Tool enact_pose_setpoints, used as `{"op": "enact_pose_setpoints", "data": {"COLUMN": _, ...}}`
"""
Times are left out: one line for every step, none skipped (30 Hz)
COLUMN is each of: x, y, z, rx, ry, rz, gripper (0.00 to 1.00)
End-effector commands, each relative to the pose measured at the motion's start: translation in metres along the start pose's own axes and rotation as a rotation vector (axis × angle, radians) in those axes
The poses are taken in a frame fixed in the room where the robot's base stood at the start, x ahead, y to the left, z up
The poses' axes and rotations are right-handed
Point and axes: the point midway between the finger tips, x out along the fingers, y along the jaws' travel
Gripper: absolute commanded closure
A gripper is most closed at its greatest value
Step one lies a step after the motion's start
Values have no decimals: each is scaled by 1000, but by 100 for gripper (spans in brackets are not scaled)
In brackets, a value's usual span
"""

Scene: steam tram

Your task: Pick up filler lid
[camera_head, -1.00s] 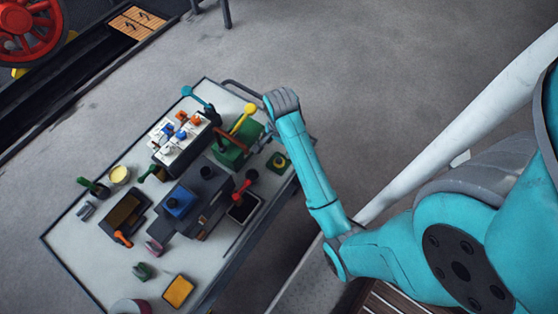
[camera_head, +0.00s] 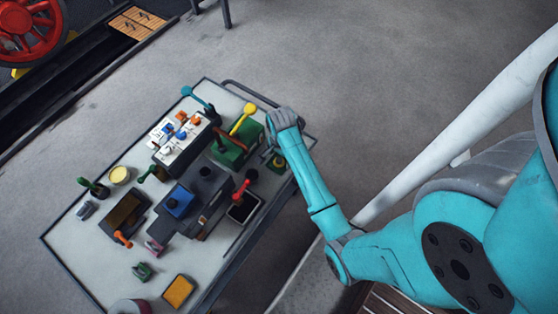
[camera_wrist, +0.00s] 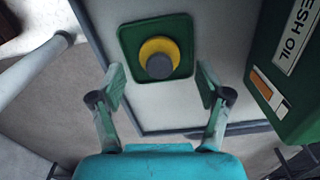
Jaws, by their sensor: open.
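What looks like the filler lid (camera_wrist: 156,50) is a round yellow disc with a grey knob on top. It sits on a green square base (camera_wrist: 127,44) on the pale table. In the head view the green and yellow piece (camera_head: 278,163) is near the table's right edge, beside the green box. My gripper (camera_wrist: 160,88) is open and empty in the wrist view. Its fingers are spread either side of the line to the lid, and the lid lies beyond the fingertips, with no contact visible. In the head view my gripper (camera_head: 272,150) is just above that piece.
A green box marked "ESH OIL" (camera_wrist: 290,65) stands close on the right in the wrist view. The table (camera_head: 75,235) also holds a white block with coloured knobs (camera_head: 180,150), a dark machine with a blue top (camera_head: 180,203), and a yellow-topped lever (camera_head: 243,118).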

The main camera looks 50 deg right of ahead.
Motion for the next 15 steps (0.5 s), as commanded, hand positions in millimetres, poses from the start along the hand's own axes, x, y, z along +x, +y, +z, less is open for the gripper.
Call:
{"op": "enact_pose_setpoints", "data": {"x": 5, "y": 0, "z": 0, "rx": 0, "ry": 0, "rz": 1, "gripper": 24}}
{"op": "enact_pose_setpoints", "data": {"x": 7, "y": 0, "z": 0, "rx": 0, "ry": -1, "rz": 1, "gripper": 24}}
{"op": "enact_pose_setpoints", "data": {"x": 8, "y": 0, "z": 0, "rx": 0, "ry": 0, "rz": 1, "gripper": 24}}
{"op": "enact_pose_setpoints", "data": {"x": 9, "y": 0, "z": 0, "rx": 0, "ry": 0, "rz": 1, "gripper": 24}}
{"op": "enact_pose_setpoints", "data": {"x": 9, "y": 0, "z": 0, "rx": -1, "ry": 0, "rz": 0, "gripper": 24}}
{"op": "enact_pose_setpoints", "data": {"x": 9, "y": 0, "z": 0, "rx": -1, "ry": 0, "rz": 0, "gripper": 24}}
{"op": "enact_pose_setpoints", "data": {"x": 9, "y": 0, "z": 0, "rx": -1, "ry": 0, "rz": 0, "gripper": 24}}
{"op": "enact_pose_setpoints", "data": {"x": 9, "y": 0, "z": 0, "rx": -1, "ry": 0, "rz": 0, "gripper": 24}}
{"op": "enact_pose_setpoints", "data": {"x": 9, "y": 0, "z": 0, "rx": -1, "ry": 0, "rz": 0, "gripper": 24}}
{"op": "enact_pose_setpoints", "data": {"x": 9, "y": 0, "z": 0, "rx": -1, "ry": 0, "rz": 0, "gripper": 24}}
{"op": "enact_pose_setpoints", "data": {"x": 9, "y": 0, "z": 0, "rx": -1, "ry": 0, "rz": 0, "gripper": 29}}
{"op": "enact_pose_setpoints", "data": {"x": 9, "y": 0, "z": 0, "rx": -1, "ry": 0, "rz": 0, "gripper": 39}}
{"op": "enact_pose_setpoints", "data": {"x": 9, "y": 0, "z": 0, "rx": -1, "ry": 0, "rz": 0, "gripper": 46}}
{"op": "enact_pose_setpoints", "data": {"x": 9, "y": 0, "z": 0, "rx": -1, "ry": 0, "rz": 0, "gripper": 54}}
{"op": "enact_pose_setpoints", "data": {"x": 9, "y": 0, "z": 0, "rx": -1, "ry": 0, "rz": 0, "gripper": 64}}
